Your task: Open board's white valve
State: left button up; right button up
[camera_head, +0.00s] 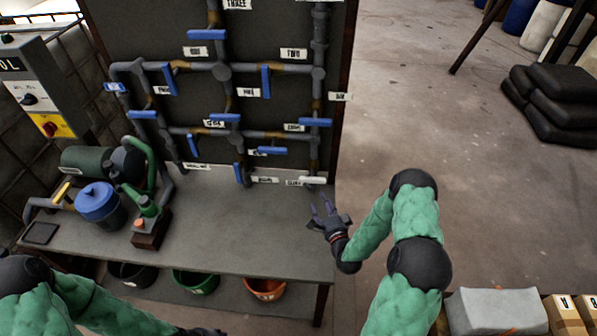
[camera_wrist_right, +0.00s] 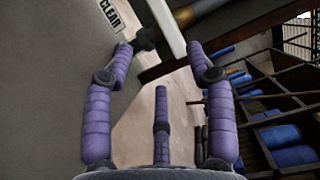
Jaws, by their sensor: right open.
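The board (camera_head: 280,25) is a dark upright panel with grey and brass pipes. Its white valve handle (camera_head: 313,180) is at the lower right, beside a label reading CLEAR (camera_wrist_right: 109,14). In the right wrist view the white handle (camera_wrist_right: 165,28) runs in from the top, ahead of and between the fingertips. My right gripper (camera_head: 325,212) is open and empty, just below the handle; its purple fingers (camera_wrist_right: 163,65) also show in the wrist view, with no clear contact. My left gripper (camera_head: 203,332) is barely visible at the bottom edge, its jaws unclear.
Several blue valve handles (camera_head: 315,122) are on the board above. A grey bench (camera_head: 225,240) below carries a green pump (camera_head: 90,162) and a blue-lidded pot (camera_head: 98,204). Buckets (camera_head: 265,288) stand underneath. Open floor (camera_head: 430,100) lies to the right, with black sacks (camera_head: 555,100) beyond.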

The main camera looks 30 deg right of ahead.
aim_at(312, 182)
jog(key=w, duration=0.3)
jog(key=w+d+b, duration=0.1)
jog(key=w, duration=0.6)
jog(key=shift+w+d+r, duration=0.25)
jog(key=shift+w+r, duration=0.05)
grip_shut()
